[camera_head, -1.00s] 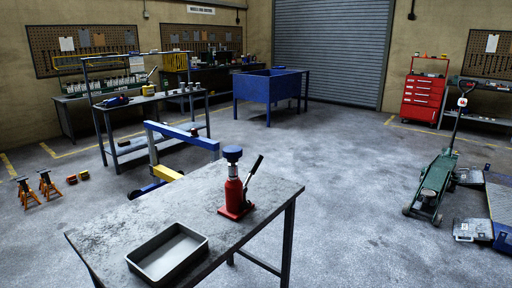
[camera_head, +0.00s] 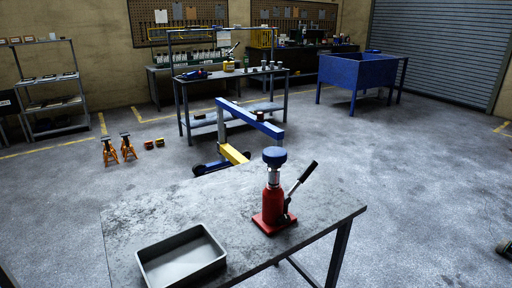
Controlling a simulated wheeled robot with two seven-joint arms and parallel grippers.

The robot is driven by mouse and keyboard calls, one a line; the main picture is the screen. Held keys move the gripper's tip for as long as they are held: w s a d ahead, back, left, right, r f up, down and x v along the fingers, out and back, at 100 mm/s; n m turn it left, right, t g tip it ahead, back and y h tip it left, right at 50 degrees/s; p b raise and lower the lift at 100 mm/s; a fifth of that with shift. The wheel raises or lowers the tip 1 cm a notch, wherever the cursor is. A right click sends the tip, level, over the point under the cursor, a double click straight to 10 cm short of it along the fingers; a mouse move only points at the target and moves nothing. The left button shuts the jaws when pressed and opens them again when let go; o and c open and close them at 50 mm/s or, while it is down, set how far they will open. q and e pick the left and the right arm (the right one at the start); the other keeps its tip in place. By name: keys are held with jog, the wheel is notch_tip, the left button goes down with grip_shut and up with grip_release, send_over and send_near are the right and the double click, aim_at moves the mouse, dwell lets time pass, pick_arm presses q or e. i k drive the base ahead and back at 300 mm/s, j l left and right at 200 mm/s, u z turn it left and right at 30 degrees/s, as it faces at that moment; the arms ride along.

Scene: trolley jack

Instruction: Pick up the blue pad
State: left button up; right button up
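The blue pad (camera_head: 274,156) is a round, dark blue cap. It sits on top of the red bottle jack (camera_head: 272,203), which stands upright on the grey metal table (camera_head: 330,192). The jack's black-gripped handle (camera_head: 302,178) slants up to the right. A grey open tray (camera_head: 182,262) lies on the table to the left of the jack and looks empty. Neither of my grippers shows in the head view.
Behind the table stands a blue and yellow lifting frame (camera_head: 249,120). Orange axle stands (camera_head: 118,150) are on the floor at the left. A workbench (camera_head: 232,84) and a blue tub (camera_head: 356,73) stand further back. The floor at the right is mostly open.

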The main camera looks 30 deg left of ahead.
aim_at(274, 156)
jog(key=i+l+u, duration=1)
jog(key=l, duration=0.35)
jog(key=i, duration=0.05)
